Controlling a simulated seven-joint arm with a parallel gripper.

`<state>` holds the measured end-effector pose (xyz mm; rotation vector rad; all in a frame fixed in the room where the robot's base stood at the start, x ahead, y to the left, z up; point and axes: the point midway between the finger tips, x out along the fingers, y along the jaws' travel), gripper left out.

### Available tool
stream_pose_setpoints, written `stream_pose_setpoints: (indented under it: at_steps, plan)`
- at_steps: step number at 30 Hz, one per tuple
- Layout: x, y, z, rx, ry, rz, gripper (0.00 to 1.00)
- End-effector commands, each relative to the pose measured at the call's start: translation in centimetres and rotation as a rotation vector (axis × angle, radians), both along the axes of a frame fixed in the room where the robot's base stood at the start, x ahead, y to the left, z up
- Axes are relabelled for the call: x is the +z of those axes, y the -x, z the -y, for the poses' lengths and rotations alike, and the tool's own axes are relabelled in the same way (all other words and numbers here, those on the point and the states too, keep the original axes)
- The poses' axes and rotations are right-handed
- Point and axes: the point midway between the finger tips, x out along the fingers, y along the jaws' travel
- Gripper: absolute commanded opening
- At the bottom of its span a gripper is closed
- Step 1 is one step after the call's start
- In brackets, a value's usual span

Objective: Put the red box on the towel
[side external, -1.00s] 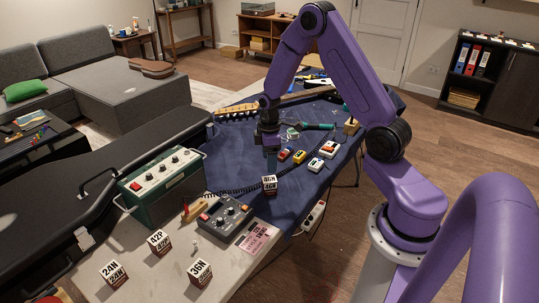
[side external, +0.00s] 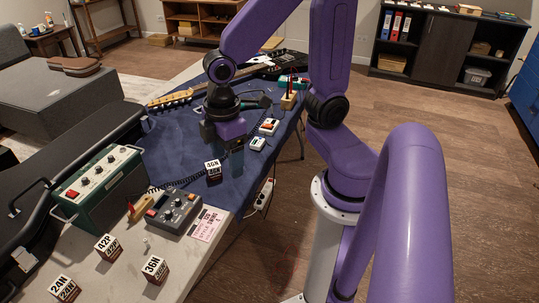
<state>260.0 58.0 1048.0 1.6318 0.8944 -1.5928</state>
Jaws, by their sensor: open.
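My gripper (side external: 226,162) points down over the navy cloth (side external: 187,135) on the bench, its fingers seen nearly side-on and open. Nothing shows held between them. The small red box is not visible; the gripper's body covers that stretch of cloth. A small orange-red and white box (side external: 268,126) and a white box (side external: 257,144) lie on the cloth just right of the gripper. A block marked 46N (side external: 213,170) stands left of the fingertips. I cannot tell which cloth is the towel; the navy cloth is the only one clearly seen.
A green amplifier (side external: 97,185), a grey control box (side external: 172,212) and blocks marked 42P (side external: 108,247), 36N (side external: 155,269) and 24N (side external: 64,288) stand on the pale near end. A black cable crosses the cloth. A guitar (side external: 172,98) lies at the far side.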

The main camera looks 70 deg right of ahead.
Motion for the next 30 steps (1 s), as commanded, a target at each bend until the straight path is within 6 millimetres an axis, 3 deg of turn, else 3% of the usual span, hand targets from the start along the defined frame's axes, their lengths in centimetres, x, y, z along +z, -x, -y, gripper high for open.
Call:
stream_pose_setpoints:
  at_steps: [3, 10, 15, 30]
  plan:
    - [1.3, 4.1, -0.4, 0.044, -0.007, 0.003, 0.7]
    - [2.3, 8.8, 0.2, 0.084, -0.012, 0.001, 0.7]
    - [2.4, 9.7, 0.5, 0.09, -0.01, -0.002, 0.7]
    - [2.4, 9.6, 0.5, 0.09, -0.011, -0.001, 0.7]
